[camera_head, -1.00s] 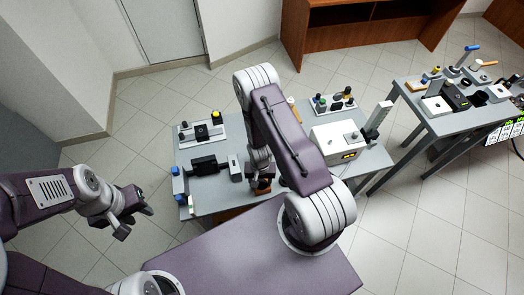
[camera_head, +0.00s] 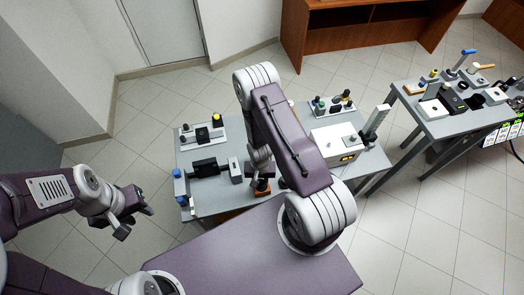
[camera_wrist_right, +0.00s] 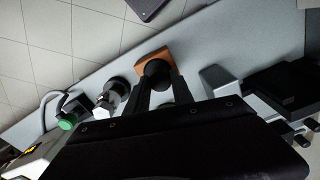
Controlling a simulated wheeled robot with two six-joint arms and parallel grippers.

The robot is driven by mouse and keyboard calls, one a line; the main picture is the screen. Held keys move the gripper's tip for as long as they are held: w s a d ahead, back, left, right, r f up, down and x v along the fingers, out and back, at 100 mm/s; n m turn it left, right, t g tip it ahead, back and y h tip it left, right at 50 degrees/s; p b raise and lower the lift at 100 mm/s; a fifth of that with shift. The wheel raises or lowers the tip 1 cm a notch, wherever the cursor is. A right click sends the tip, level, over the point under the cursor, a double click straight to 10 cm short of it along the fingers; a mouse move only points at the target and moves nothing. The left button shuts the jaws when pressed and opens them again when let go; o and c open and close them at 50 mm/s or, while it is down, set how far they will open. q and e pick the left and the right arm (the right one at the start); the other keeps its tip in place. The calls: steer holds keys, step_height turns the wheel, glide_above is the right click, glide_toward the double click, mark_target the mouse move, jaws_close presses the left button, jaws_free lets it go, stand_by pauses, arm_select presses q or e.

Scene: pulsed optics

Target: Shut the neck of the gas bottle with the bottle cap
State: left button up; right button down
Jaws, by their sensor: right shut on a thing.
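My right gripper (camera_wrist_right: 158,82) points down over the near part of the grey table and also shows in the head view (camera_head: 261,179). It is shut on a dark round piece (camera_wrist_right: 156,69), which looks like the bottle cap. The piece is at an orange-brown block (camera_wrist_right: 150,58), also in the head view (camera_head: 262,189); I cannot tell whether they touch. A grey cylinder with a metal top (camera_wrist_right: 115,90) stands beside it and may be the gas bottle; its neck is not clear. My left gripper (camera_head: 135,208) hangs off the table's left side, its jaws unclear.
A white instrument box (camera_head: 337,142) stands at the table's right. A dark device (camera_head: 205,166) and a grey block (camera_head: 235,170) are left of my right gripper. A rack of small bottles (camera_head: 333,105) is at the back. Another loaded table (camera_head: 440,125) stands further right.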

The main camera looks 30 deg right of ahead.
step_height(320, 180, up, 5)
steer(key=p, duration=0.4)
stand_by(0.3)
